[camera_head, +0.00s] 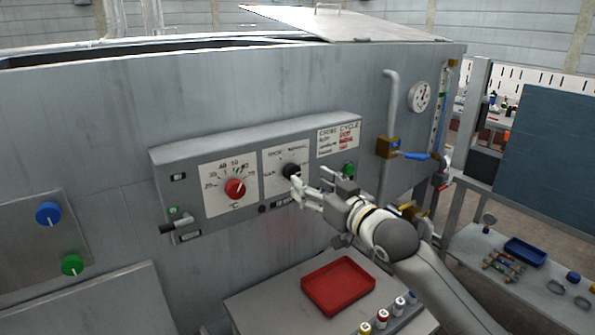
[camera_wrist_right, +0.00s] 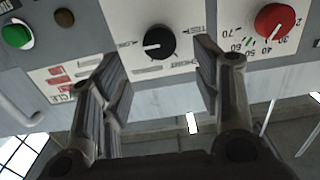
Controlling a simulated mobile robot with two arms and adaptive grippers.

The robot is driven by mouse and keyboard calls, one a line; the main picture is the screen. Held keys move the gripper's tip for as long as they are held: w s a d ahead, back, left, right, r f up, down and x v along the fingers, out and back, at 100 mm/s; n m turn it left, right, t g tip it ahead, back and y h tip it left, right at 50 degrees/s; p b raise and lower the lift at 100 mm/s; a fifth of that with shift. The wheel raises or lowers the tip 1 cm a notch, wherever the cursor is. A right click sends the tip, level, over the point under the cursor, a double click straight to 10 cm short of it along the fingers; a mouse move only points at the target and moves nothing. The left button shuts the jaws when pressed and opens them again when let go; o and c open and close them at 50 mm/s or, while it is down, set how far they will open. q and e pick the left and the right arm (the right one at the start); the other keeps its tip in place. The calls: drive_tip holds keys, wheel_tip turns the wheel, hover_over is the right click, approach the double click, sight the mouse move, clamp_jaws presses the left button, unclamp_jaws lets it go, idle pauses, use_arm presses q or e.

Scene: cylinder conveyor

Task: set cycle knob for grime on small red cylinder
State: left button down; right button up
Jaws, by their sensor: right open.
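The black cycle knob (camera_head: 291,171) sits on a white plate on the grey control panel, with printed labels around it. My right gripper (camera_head: 312,184) is open in front of it, slightly to its right. In the right wrist view, which shows the panel upside down, the black knob (camera_wrist_right: 160,42) lies between and beyond my two open fingers (camera_wrist_right: 165,85), apart from both. Its white pointer mark points left in that view. A white cylinder with a red end (camera_head: 382,318) stands on the low table. A cycle chart (camera_head: 338,139) is right of the knob plate.
A red temperature knob (camera_head: 235,188) is left of the black knob. A green button (camera_head: 349,169) is to its right, close to my wrist. A red tray (camera_head: 338,285) and several small cylinders are below. A pipe with a blue-handled valve (camera_head: 418,156) is at the right.

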sight(293, 174)
drive_tip(key=shift+p+x, duration=0.75)
drive_tip(key=shift+x, duration=2.4)
drive_tip(key=c, duration=1)
drive_tip(key=shift+c, duration=0.2)
drive_tip(key=n, duration=0.5)
drive_tip(key=shift+n+p, duration=0.3)
drive_tip(key=shift+p, duration=0.05)
drive_tip(key=n, duration=0.3)
drive_tip(key=shift+a+p, duration=0.1)
drive_tip(key=shift+p, duration=0.3)
drive_tip(key=shift+s+f+n, duration=0.1)
drive_tip(key=shift+n, duration=1.3)
drive_tip(key=shift+n+p, duration=0.3)
